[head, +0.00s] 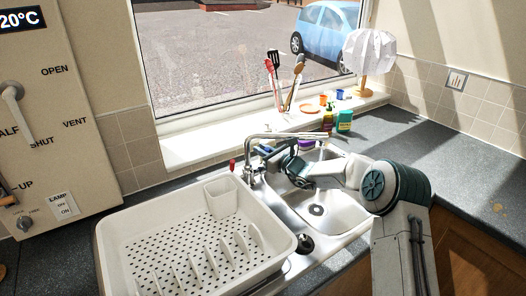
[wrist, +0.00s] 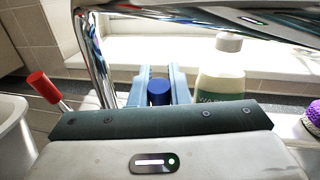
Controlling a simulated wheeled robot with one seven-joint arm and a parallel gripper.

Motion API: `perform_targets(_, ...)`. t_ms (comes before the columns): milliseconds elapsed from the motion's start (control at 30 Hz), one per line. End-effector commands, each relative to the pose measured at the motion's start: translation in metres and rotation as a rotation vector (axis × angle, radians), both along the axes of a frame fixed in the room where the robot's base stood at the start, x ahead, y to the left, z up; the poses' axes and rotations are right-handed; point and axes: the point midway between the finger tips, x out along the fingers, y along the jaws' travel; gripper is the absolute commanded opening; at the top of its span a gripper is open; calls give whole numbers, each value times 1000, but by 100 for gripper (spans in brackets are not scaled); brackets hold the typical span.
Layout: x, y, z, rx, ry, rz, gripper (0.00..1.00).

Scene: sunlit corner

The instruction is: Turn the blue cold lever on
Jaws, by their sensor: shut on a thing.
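The blue cold lever (wrist: 158,93) shows its round dark blue end in the wrist view, between the two pale blue fingers of my gripper (wrist: 160,78). The fingers are shut on it. The rest of the lever is hidden behind my gripper's body. In the head view my gripper (head: 270,153) reaches in from the right to the chrome tap (head: 256,172), and I cannot make out the lever clearly there. The red lever (head: 232,165) stands on the left side of the tap, and it also shows in the wrist view (wrist: 42,88), tilted and apart from my gripper.
The chrome spout (wrist: 215,22) passes close above my fingers. A pale bottle (wrist: 220,75) stands behind at the right. A white dish rack (head: 200,245) fills the left of the steel sink (head: 345,215). Bottles (head: 336,120) stand near the windowsill. The right counter (head: 440,140) is clear.

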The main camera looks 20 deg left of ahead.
Motion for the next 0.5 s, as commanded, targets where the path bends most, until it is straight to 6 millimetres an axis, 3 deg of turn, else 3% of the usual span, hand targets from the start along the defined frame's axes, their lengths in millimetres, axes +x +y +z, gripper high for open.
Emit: perform_targets(500, -8, -10, -8, 114, -100, 0, 0)
